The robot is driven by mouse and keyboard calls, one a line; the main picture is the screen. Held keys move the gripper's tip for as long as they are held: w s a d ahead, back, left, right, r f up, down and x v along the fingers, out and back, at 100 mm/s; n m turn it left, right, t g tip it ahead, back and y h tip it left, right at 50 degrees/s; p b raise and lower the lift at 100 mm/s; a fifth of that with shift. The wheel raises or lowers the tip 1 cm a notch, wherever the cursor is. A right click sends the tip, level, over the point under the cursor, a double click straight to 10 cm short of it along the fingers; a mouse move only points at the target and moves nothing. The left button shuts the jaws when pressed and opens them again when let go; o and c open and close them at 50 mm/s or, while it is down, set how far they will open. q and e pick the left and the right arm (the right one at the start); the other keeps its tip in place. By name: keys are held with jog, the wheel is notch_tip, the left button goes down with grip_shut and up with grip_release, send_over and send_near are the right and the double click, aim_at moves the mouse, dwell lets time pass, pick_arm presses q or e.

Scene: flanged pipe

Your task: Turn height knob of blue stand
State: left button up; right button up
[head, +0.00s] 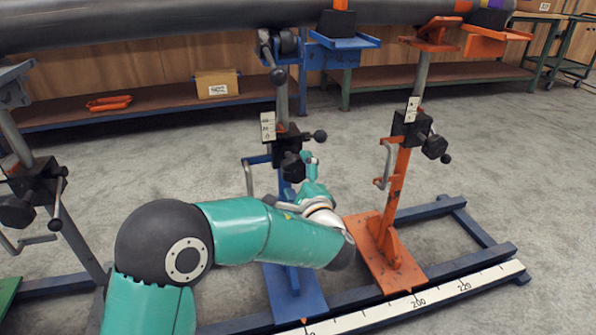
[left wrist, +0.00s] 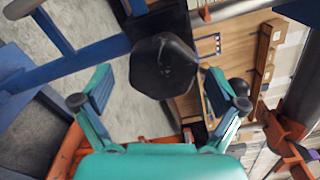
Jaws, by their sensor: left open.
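The blue stand (head: 298,295) stands in the middle of the head view, with a black clamp block (head: 284,145) on its post. A black faceted knob (head: 292,166) sticks out from the block towards me. My left gripper (head: 309,174) is close to this knob, partly hidden behind its own wrist. In the left wrist view the knob (left wrist: 163,66) lies between the two teal fingers of the open gripper (left wrist: 158,76), with a visible gap on each side. Whether the fingertips reach alongside the knob in depth is unclear. My right gripper is not in view.
A black ball-ended lever (head: 320,136) sticks out right of the knob, and a crank handle (head: 249,175) hangs at left. An orange stand (head: 393,205) is close on the right. A dark pipe (head: 180,22) runs overhead. A ruler (head: 440,297) lies along the front rail.

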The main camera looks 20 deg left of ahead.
pick_arm(q)
jog(key=v, duration=1)
jog(key=shift+f, duration=0.1)
jog(key=s+a+f+g+h+p, duration=0.15)
jog(key=s+f+g, duration=0.25)
jog(key=f, duration=0.4)
jog(key=s+a+f+n+g+h, duration=0.15)
jog(key=s+f+g, duration=0.25)
jog(key=f, duration=0.4)
jog(key=s+a+f+g+h+p, duration=0.1)
jog(key=s+a+f+g, duration=0.25)
jog(key=f, duration=0.45)
jog(key=s+d+f+n+g+h+p, duration=0.1)
jog(key=s+d+f+n+h+p, duration=0.3)
jog(key=s+n, duration=0.35)
jog(key=s+d+f+n+g+h+p, duration=0.15)
jog(key=s+d+f+n+h, duration=0.25)
jog(key=s+f+n+h, duration=0.4)
notch_tip(320, 180, up, 40)
jog(key=y+p, duration=0.2)
jog(key=p, duration=3.5)
jog(key=shift+w+d+f, duration=0.2)
jog(key=shift+w, duration=0.25)
